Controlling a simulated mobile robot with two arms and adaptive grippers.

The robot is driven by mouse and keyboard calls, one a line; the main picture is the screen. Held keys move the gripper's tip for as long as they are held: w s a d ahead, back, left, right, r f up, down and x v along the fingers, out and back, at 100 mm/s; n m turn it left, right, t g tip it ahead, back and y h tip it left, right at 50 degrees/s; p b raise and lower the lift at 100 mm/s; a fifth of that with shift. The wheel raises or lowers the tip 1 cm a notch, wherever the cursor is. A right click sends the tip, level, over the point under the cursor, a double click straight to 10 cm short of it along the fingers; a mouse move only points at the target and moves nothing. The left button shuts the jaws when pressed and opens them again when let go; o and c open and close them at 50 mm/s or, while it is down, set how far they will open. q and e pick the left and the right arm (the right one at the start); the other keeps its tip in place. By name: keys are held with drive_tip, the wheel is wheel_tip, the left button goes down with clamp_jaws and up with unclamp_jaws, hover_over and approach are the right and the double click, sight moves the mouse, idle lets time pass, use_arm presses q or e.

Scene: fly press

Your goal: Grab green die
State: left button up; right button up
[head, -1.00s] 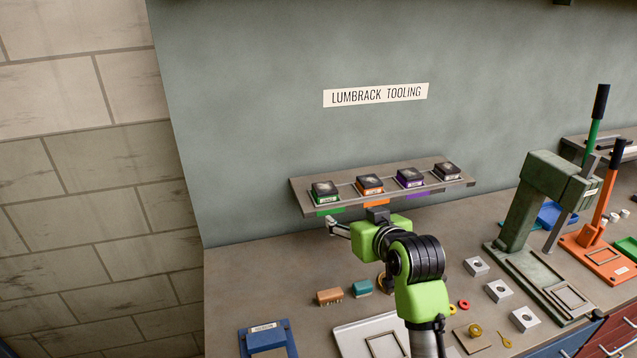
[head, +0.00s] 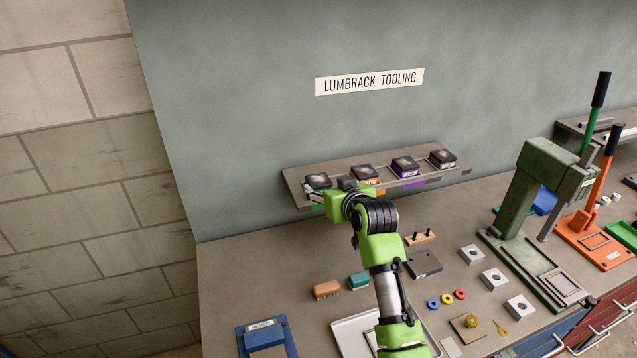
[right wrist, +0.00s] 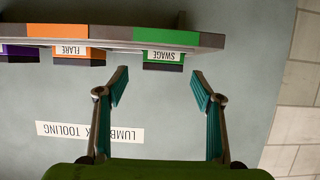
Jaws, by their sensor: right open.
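The green die (head: 318,180) has a black top and stands at the left end of the wall shelf (head: 290,180). In the right wrist view, which is upside down, its green face (right wrist: 164,66) carries a SWAGE label. My right gripper (right wrist: 159,84) is open and empty. Its fingertips are spread to either side of the die's front, a little short of it. In the head view my right gripper (head: 314,193) is at the shelf's front edge by the green die and hides part of it. My left gripper is not in view.
The orange die (head: 362,173), labelled FLARE, stands beside the green one. A purple die (head: 405,166) and another dark-topped die (head: 442,158) are farther right. A green press (head: 525,200) stands on the bench at right.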

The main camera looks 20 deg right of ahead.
sight(320, 182)
drive_tip(key=shift+w, duration=0.1)
drive_tip(key=shift+w+p, duration=0.2)
drive_tip(key=shift+p, duration=0.2)
drive_tip(key=p+x, duration=0.2)
drive_tip(key=x, duration=0.1)
drive_tip(key=shift+w+a, duration=0.2)
drive_tip(key=shift+w, duration=0.15)
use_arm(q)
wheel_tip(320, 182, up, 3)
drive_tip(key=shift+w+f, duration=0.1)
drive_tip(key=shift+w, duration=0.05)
use_arm(e)
drive_tip(key=shift+w+f, duration=0.3)
drive_tip(key=shift+w, duration=0.05)
clamp_jaws()
drive_tip(key=shift+r, duration=0.2)
